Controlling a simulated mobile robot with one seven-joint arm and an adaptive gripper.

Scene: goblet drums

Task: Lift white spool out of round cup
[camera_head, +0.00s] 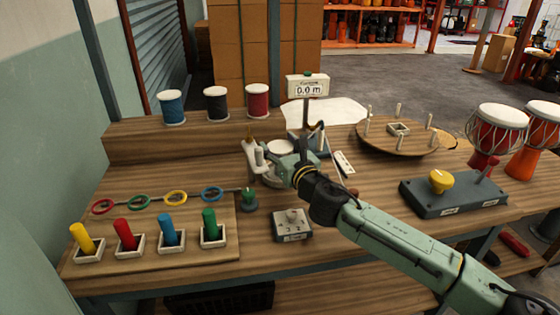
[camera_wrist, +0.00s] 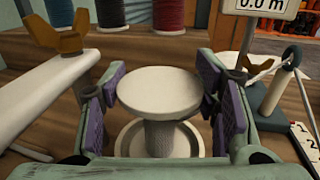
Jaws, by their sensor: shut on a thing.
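The white spool (camera_wrist: 158,93) stands upright in the middle of the wrist view, with a wide round white top and a narrower grey, rough-looking shaft. Below it is the pale round cup (camera_wrist: 128,142), its rim showing around the shaft. I cannot tell whether the spool's lower end touches the cup. My gripper (camera_wrist: 160,88) is shut on the spool, with purple-padded fingers at the left and right of its top. In the head view the spool's white top (camera_head: 280,146) shows beside my gripper (camera_head: 276,160), which partly hides the cup.
A pale bar with an orange wing nut (camera_wrist: 62,38) lies close on the left. A "0.0 m" display (camera_head: 307,88) stands behind. Thread reels (camera_head: 216,104) stand on the back ledge. A round pegged board (camera_head: 400,138) and a grey box with a yellow knob (camera_head: 440,181) are right.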

